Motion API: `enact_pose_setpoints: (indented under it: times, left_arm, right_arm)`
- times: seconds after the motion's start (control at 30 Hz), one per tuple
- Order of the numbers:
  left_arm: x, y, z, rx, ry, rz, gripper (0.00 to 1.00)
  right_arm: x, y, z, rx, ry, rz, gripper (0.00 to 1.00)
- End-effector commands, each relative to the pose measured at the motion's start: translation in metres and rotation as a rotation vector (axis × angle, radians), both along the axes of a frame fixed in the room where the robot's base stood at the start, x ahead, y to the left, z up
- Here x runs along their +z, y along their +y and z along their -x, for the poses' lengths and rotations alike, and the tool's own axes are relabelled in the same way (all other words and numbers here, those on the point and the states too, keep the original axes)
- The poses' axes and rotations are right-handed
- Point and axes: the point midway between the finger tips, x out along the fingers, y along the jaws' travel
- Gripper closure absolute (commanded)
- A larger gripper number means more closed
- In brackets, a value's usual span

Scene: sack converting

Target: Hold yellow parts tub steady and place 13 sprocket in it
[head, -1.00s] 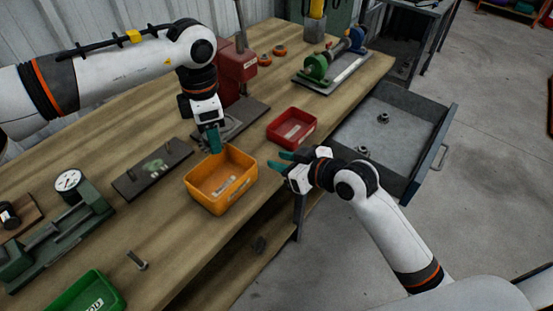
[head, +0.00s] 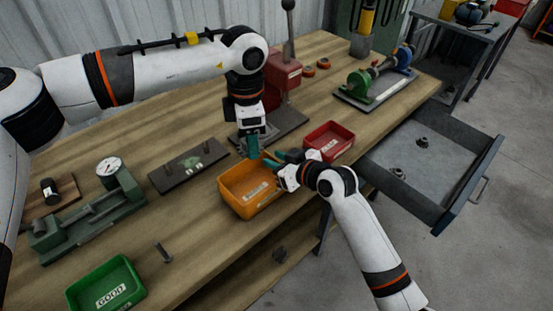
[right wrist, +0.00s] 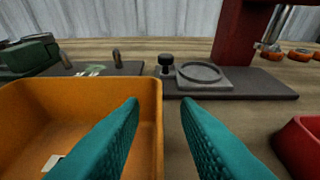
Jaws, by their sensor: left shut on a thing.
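The yellow parts tub (head: 232,203) sits on the bench near its front edge, with a pale label visible. My left gripper (head: 253,150) points down at the tub's far rim and is shut on it. There the left finger overlaps the tub's right wall (right wrist: 157,110) in the picture. Two small round metal parts (head: 422,141) (head: 398,174) lie in the open drawer; I cannot tell whether they are sprockets.
A red tub (head: 345,147) stands right of the yellow one. A red press (head: 283,78) and dark plate (head: 190,165) are behind. The drawer (head: 460,190) juts out at right. A green tub (head: 128,290) and a bolt (head: 163,252) are at front left.

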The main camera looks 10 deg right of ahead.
Motion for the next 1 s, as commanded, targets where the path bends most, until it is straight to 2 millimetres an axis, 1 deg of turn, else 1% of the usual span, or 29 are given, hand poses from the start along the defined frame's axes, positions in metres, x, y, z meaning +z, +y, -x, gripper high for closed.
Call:
enact_pose_setpoints:
  times: [0.3,0.33,0.5,0.77,0.87,0.97,1.0]
  left_arm:
    - [0.001,0.0,0.0,0.0,-0.001,0.001,0.76]
    - [0.001,0.0,0.0,0.0,-0.001,0.001,0.76]
    - [0.001,0.0,0.0,0.0,-0.001,0.001,0.76]
    - [0.0,0.0,0.0,-0.018,0.0,0.001,0.76]
    - [-0.005,-0.001,0.0,-0.095,0.001,0.001,0.76]
    - [-0.013,-0.001,0.001,-0.243,0.003,0.001,0.76]
    - [-0.017,-0.001,0.001,-0.317,0.003,0.0,0.76]
  right_arm:
    - [-0.001,0.002,-0.003,0.0,0.0,0.001,0.71]
    - [-0.001,0.002,-0.003,0.0,0.0,0.001,0.73]
    - [-0.002,0.002,-0.002,0.0,0.0,0.001,1.0]
    - [-0.002,0.001,-0.002,-0.001,0.001,0.001,1.0]
    - [-0.002,0.001,-0.002,-0.001,0.001,0.001,1.0]
    - [-0.002,0.001,-0.002,-0.001,0.001,0.001,1.0]
    - [-0.002,0.001,-0.002,-0.001,0.001,0.002,1.0]
